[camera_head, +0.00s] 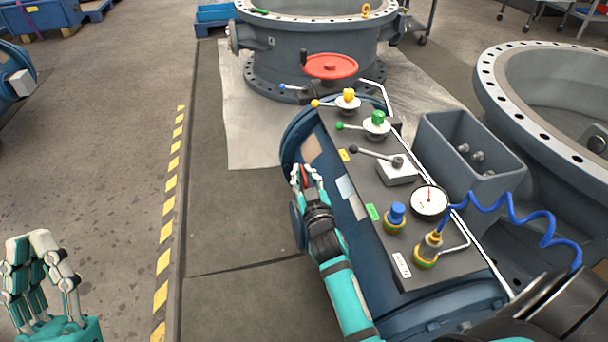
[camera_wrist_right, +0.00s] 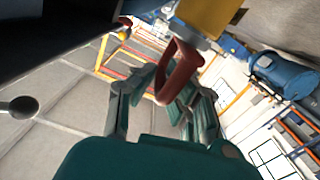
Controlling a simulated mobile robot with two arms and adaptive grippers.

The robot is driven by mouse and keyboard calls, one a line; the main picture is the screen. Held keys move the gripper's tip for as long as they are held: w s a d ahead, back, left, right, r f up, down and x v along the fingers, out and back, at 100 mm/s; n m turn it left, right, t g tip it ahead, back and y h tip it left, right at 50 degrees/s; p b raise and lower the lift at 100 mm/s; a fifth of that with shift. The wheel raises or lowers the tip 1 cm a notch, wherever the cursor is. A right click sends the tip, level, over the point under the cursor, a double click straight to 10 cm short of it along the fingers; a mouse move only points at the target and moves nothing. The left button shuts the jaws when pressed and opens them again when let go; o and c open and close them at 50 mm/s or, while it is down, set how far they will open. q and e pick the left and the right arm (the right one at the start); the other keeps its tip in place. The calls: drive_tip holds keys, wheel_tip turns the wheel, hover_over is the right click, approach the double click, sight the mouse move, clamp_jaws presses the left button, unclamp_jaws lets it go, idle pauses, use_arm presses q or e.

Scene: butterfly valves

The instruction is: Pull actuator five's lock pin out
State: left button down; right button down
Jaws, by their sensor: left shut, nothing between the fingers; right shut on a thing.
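My right gripper (camera_head: 306,176) is at the left side of the blue actuator body (camera_head: 297,131), beside the panel. It is shut on a red loop handle, which I take for the lock pin's (camera_head: 305,180). In the right wrist view the red loop (camera_wrist_right: 180,72) sits between the fingers (camera_wrist_right: 176,104). Its upper end is close to a yellow block (camera_wrist_right: 208,14); whether the pin's shaft is in a hole is hidden. My left gripper (camera_head: 42,262) is shut and empty at the lower left, over the floor.
The panel (camera_head: 372,210) carries several levers, a blue knob (camera_head: 397,214), a gauge (camera_head: 430,202) and a brass fitting with a coiled blue hose (camera_head: 515,215). A grey bin (camera_head: 450,122) stands to its right. A red handwheel (camera_head: 330,66) is behind. Floor left of the actuator is clear.

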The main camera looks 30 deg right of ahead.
sight(303, 173)
drive_tip(key=shift+a, duration=0.1)
